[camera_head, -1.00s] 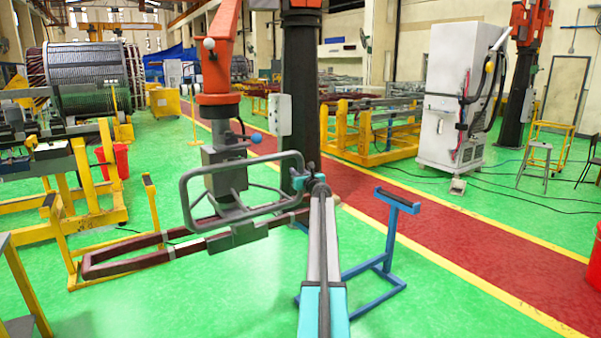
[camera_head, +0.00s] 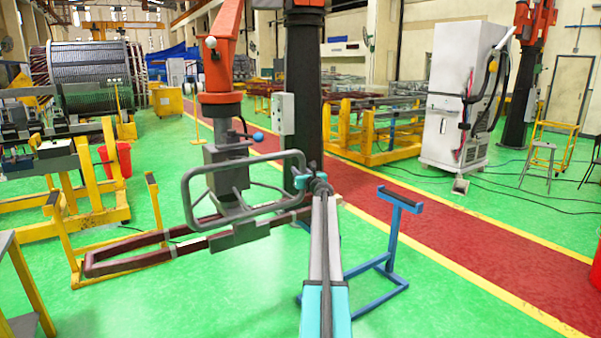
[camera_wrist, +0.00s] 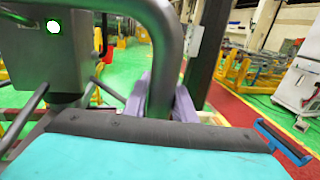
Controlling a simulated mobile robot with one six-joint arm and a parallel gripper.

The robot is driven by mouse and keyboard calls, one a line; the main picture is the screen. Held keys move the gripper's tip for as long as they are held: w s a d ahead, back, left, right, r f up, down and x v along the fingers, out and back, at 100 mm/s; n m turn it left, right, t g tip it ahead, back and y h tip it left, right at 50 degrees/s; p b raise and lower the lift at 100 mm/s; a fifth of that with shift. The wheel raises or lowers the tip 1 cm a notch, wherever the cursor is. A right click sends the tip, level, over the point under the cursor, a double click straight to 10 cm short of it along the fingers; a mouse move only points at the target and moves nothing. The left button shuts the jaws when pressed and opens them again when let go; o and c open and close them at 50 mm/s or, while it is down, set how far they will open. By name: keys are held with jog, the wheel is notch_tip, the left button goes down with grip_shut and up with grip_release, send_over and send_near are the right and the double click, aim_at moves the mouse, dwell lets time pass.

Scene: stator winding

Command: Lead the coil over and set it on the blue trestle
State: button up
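The coil (camera_head: 128,268) is a long dark red loop. It hangs level in a grey clamp (camera_head: 238,236) under an orange hoist arm (camera_head: 221,58), above the green floor. A grey tubular handle (camera_head: 187,200) is fixed to the clamp. My gripper (camera_head: 313,184) is at the handle's right end. In the wrist view, the lavender fingers of my gripper (camera_wrist: 163,100) stand on both sides of the grey handle bar (camera_wrist: 166,60) and look shut on it; the fingertips are partly hidden. The blue trestle (camera_head: 391,240) stands empty to the right of the coil; its top bar also shows in the wrist view (camera_wrist: 284,142).
A yellow trestle (camera_head: 62,238) stands at the left, below and behind the coil. A black column (camera_head: 303,100) rises behind the handle. A white cabinet (camera_head: 462,95) and yellow racks (camera_head: 372,140) stand farther back. Green floor is clear between coil and blue trestle.

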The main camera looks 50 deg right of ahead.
jog(key=o, duration=0.5)
jog(key=shift+w+a, duration=0.35)
jog(key=shift+w, duration=0.05)
jog(key=shift+c, duration=0.2)
jog(key=shift+s+d, duration=0.15)
jog(key=b+v, duration=0.3)
jog(key=v, duration=1.1)
jog(key=shift+d+b, duration=0.2)
jog(key=shift+b, duration=0.1)
